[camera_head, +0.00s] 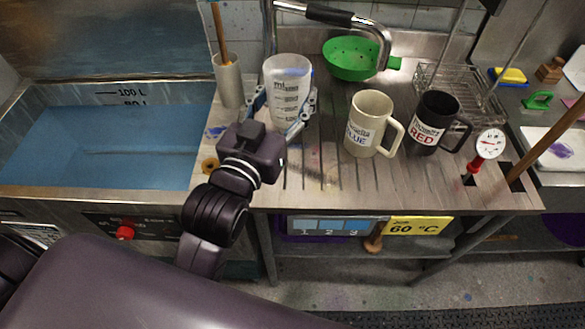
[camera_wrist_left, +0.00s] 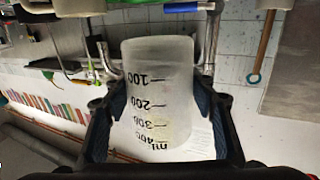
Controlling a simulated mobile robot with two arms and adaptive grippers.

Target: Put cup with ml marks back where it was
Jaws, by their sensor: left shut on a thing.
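The cup with ml marks (camera_head: 287,84) is a frosted, translucent beaker with black marks, upright over the left part of the ridged steel drainboard (camera_head: 330,190). My left gripper (camera_head: 284,104) is shut on it, with one finger on each side. In the left wrist view the cup (camera_wrist_left: 158,85) appears upside down between the two finger pads, with marks from 100 to 400. Whether its base touches the drainboard or hangs just above it I cannot tell. My right gripper is not in view.
A holder (camera_head: 229,82) with a wooden stick stands just left of the cup. A green colander (camera_head: 350,60) sits behind. The BLUE mug (camera_head: 369,122) and RED mug (camera_head: 433,122) stand to the right. The blue-filled tank (camera_head: 100,145) lies left; the front drainboard is clear.

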